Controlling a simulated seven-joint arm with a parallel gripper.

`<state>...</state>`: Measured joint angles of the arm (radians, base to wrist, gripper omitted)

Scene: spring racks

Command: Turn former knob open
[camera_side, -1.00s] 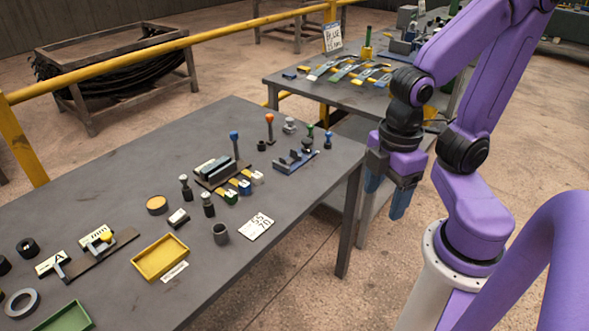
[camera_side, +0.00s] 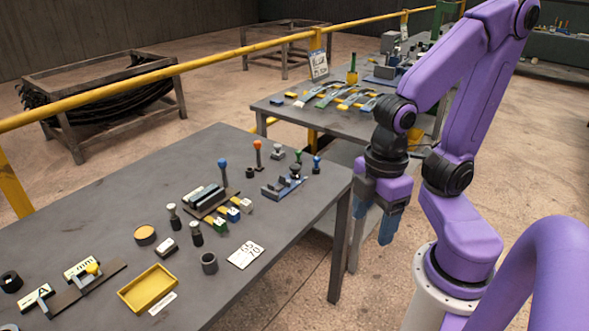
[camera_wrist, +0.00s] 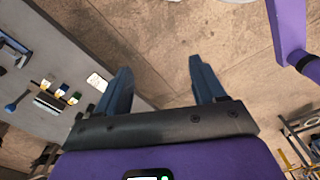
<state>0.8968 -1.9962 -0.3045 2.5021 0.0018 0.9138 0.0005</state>
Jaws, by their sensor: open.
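Several upright knobs stand on the near grey table (camera_side: 95,195): a blue-topped lever (camera_side: 222,163) and an orange-topped lever (camera_side: 258,146) near the back, and small green (camera_side: 298,156) and blue (camera_side: 317,161) ones at the right. A yellow knob (camera_side: 93,269) sits on a flat bar fixture at the left. I cannot tell which is the former knob. My gripper (camera_side: 373,227) hangs beyond the table's right edge, fingers down, apart from everything. In the wrist view my gripper (camera_wrist: 160,72) is open with only floor between its fingers.
A yellow tray (camera_side: 148,289), dark cup (camera_side: 209,263) and white card (camera_side: 245,254) lie on the near table. A second table (camera_side: 290,105) with coloured strips stands behind. A yellow rail (camera_side: 150,72) runs across the back. Floor beneath my gripper is clear.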

